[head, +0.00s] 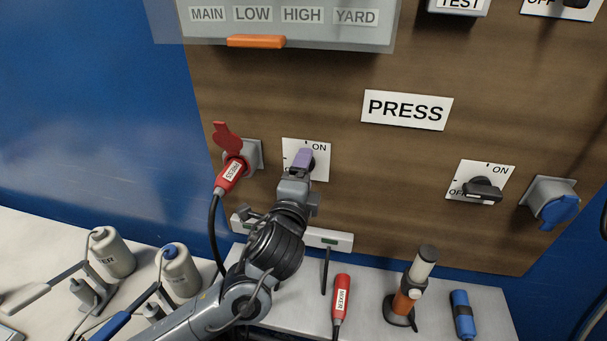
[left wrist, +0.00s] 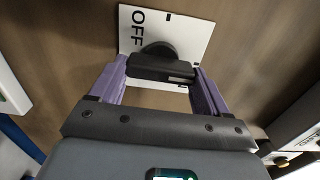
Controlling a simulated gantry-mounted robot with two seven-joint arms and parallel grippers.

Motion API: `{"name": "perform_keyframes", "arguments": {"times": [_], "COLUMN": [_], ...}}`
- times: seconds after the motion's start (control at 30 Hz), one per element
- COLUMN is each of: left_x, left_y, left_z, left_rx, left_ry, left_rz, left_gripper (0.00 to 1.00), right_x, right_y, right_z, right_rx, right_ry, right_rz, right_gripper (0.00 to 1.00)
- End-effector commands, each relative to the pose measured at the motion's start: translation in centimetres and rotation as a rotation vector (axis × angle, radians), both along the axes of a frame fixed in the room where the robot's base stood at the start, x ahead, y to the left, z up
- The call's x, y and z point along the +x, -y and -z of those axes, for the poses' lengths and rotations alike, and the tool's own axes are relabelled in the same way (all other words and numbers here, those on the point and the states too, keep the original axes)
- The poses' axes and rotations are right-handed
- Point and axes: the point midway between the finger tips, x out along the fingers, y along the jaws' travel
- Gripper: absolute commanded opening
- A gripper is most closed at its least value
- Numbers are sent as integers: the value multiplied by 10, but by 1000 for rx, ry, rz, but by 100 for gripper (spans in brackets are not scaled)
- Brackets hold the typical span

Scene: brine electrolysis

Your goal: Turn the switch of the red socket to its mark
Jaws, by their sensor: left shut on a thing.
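The red socket (head: 252,152) is on the brown board with its red lid up and a red plug (head: 231,176) labelled PRESS in it. Right of it is the white switch plate (head: 292,148), with ON readable in the head view and OFF in the left wrist view (left wrist: 205,35). The black switch handle (left wrist: 155,68) lies roughly across the wrist picture; in the head view it is mostly hidden. My left gripper (head: 304,160) has its purple fingers at the handle's two ends, shut on it, as the left wrist view (left wrist: 160,72) shows. My right gripper is out of view.
A second OFF/ON switch (head: 483,189) and a blue socket (head: 553,205) are at right. A PRESS sign (head: 407,109) hangs above. On the shelf are a red MIXER plug (head: 341,297), an orange-and-white device (head: 415,285) and a blue plug (head: 462,314).

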Motion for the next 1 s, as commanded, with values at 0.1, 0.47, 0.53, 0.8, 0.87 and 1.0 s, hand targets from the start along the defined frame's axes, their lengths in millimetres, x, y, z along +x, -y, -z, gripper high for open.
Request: {"name": "perform_keyframes", "arguments": {"times": [0.1,0.47,0.53,0.8,0.87,1.0], "left_x": [0,0,0,-11,-18,-41], "left_y": [0,0,0,-2,-4,-9], "left_z": [1,0,0,1,2,2], "left_rx": [5,3,2,1,2,2], "left_ry": [-1,0,-1,1,1,2], "left_rz": [-1,0,0,1,1,2], "left_gripper": [46,100,100,100,100,100], "right_x": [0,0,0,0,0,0], "right_y": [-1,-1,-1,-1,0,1], "right_z": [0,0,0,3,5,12], "right_rx": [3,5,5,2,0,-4], "right_ry": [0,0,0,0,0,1], "right_rz": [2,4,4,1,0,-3], "right_gripper": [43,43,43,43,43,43]}}
